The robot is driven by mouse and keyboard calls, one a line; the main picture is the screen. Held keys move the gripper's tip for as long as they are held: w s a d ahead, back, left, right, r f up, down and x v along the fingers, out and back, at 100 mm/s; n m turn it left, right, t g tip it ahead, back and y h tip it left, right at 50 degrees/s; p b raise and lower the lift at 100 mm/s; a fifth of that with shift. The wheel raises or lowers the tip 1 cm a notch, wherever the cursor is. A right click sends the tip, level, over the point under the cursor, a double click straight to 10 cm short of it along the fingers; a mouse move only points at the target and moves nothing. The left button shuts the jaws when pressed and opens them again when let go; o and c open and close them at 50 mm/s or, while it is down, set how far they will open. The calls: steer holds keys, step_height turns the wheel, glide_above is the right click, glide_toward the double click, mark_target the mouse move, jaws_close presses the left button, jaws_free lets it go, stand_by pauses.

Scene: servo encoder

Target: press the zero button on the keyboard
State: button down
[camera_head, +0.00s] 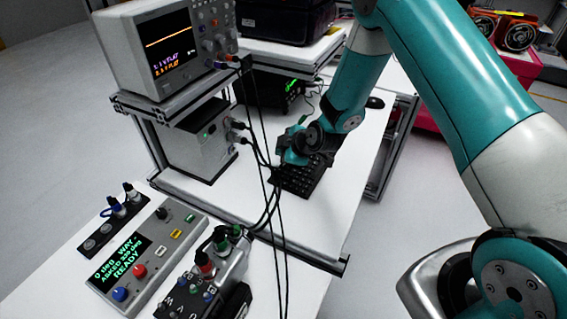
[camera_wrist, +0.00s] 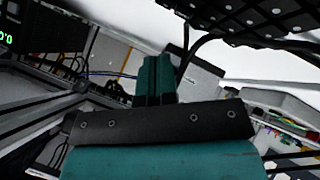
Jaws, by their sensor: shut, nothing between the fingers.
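The black keyboard (camera_head: 303,180) lies on the white table, partly covered by my arm's end in the head view. In the wrist view a dark panel with pale marks, which looks like the keyboard (camera_wrist: 250,14), fills the top right. My gripper (camera_head: 277,177) is at the keyboard's left edge in the head view. In the wrist view its teal fingers (camera_wrist: 157,60) are together, with nothing between them. I cannot tell whether the fingertips touch a key. The zero button cannot be made out in either view.
Black cables (camera_head: 266,150) hang close to the left of my gripper. A grey box (camera_head: 197,140) and an oscilloscope (camera_head: 165,50) stand to the left. A control box with a green display (camera_head: 122,262) is at the lower left. Bare table (camera_head: 320,222) lies in front of the keyboard.

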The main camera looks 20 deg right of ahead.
steer(key=shift+r+p, duration=0.65)
steer(key=shift+r, duration=0.9)
step_height(320, 180, up, 10)
steer(key=m+g+y, duration=0.1)
steer(key=m+g, duration=0.1)
glide_above(283, 167)
steer(key=s+a, duration=0.4)
steer(key=s, duration=0.1)
steer(key=s+a+r+m+g, duration=0.2)
steer(key=s+r, duration=0.5)
steer(key=s+r+m+g, duration=0.1)
steer(key=s+r, duration=0.1)
steer(key=s, duration=0.5)
steer(key=s+d+r+m+g+b, duration=0.1)
steer(key=s+r, duration=0.2)
steer(key=s, duration=0.4)
steer(key=s+r+m+g+h, duration=0.1)
steer(key=s+r+g, duration=0.1)
steer(key=s, duration=0.5)
steer(key=shift+d+r, duration=0.25)
steer(key=shift+d, duration=0.15)
steer(key=shift+s, duration=0.1)
